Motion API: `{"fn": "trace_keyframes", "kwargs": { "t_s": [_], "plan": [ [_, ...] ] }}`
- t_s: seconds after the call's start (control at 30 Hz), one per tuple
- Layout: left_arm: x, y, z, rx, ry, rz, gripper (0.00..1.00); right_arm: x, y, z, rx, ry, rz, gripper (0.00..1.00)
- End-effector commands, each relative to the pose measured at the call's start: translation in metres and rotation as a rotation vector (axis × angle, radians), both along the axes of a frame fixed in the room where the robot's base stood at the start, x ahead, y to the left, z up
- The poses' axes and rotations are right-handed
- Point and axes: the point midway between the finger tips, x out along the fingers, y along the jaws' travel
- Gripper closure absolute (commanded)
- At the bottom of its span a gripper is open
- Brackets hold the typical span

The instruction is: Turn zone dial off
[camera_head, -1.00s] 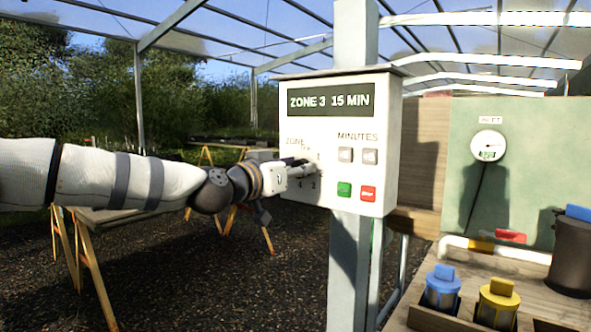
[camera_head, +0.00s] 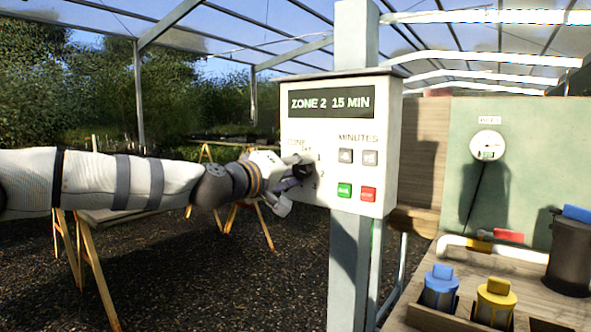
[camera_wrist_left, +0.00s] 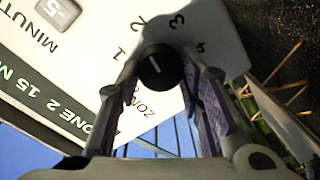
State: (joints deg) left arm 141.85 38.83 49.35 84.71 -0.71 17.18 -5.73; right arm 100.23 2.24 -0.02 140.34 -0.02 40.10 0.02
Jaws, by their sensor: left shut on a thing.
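The zone dial is a round black knob (camera_wrist_left: 160,74) with a white pointer line, on the front of a white control box (camera_head: 325,203). In the left wrist view the numbers 1 to 4 are printed around it, and its pointer is towards the 2. The box's display (camera_head: 331,102) reads "ZONE 2 15 MIN". My left gripper (camera_head: 299,170) is at the dial, its fingers shut on the knob from both sides. In the head view the gripper partly hides the dial and its lettering. My right gripper is not in view.
Two grey minutes buttons (camera_head: 345,156), a green button (camera_head: 344,190) and a red button (camera_head: 368,194) are right of the dial. The box is on a grey post (camera_head: 348,270). At right, a bench holds blue-topped (camera_head: 440,287) and yellow-topped (camera_head: 496,300) canisters.

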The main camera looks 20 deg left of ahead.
Motion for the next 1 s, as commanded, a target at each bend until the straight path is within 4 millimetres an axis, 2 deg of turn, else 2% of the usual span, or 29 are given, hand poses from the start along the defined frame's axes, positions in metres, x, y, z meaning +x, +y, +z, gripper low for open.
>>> {"fn": "trace_keyframes", "kwargs": {
  "t_s": [1.0],
  "plan": [
    [0.0009,0.0009,-0.0054,-0.904,0.333,-0.001,0.94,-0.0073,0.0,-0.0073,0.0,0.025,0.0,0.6]
  ]
}}
